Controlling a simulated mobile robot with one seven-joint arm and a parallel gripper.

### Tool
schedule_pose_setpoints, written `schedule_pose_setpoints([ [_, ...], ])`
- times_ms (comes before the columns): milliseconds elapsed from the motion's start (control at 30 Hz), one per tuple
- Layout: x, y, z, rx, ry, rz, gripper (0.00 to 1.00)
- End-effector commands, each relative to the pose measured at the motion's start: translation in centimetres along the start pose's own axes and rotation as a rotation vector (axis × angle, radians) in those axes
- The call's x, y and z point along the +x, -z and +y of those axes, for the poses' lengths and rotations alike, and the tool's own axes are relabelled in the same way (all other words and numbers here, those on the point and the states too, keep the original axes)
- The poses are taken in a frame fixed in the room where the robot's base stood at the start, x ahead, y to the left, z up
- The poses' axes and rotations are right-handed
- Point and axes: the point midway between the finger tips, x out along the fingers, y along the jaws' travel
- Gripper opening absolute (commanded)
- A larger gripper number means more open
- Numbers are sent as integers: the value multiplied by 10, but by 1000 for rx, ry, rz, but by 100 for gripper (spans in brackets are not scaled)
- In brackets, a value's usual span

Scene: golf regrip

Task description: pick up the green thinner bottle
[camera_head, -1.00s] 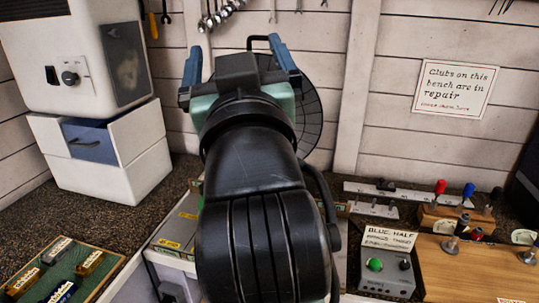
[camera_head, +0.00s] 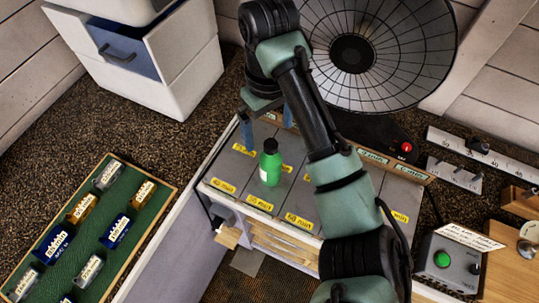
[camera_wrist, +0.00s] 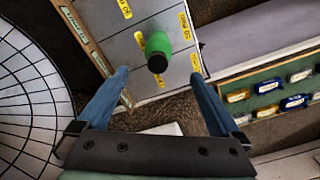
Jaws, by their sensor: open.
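The green thinner bottle (camera_head: 270,163) has a dark cap and stands upright on a grey panelled top with yellow labels. In the wrist view the bottle (camera_wrist: 158,47) shows between and beyond the two blue fingers, cap toward the camera. My gripper (camera_head: 265,125) is open and empty, behind the bottle in the head view. In the wrist view my gripper (camera_wrist: 157,80) has its fingers spread wide, and neither touches the bottle. My arm passes just right of the bottle in the head view.
A large round dark dish (camera_head: 385,45) stands behind my arm. A green tray (camera_head: 135,205) with several small labelled boxes lies at left. A white cabinet with a drawer (camera_head: 135,55) stands at the back left. A grey box with a green button (camera_head: 447,262) is at right.

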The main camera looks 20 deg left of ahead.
Motion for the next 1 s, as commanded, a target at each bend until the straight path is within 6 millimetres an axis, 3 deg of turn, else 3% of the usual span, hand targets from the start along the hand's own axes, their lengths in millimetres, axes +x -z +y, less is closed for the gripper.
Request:
schedule_pose_setpoints([
  [33, 16, 1, -2, 0, 7, 2, 100],
  [200, 44, 2, -1, 0, 2, 4, 100],
  [433, 56, 1, 0, 1, 0, 5, 100],
  [733, 95, -2, 3, 1, -1, 3, 100],
  [1000, 102, -1, 3, -1, -3, 5, 100],
])
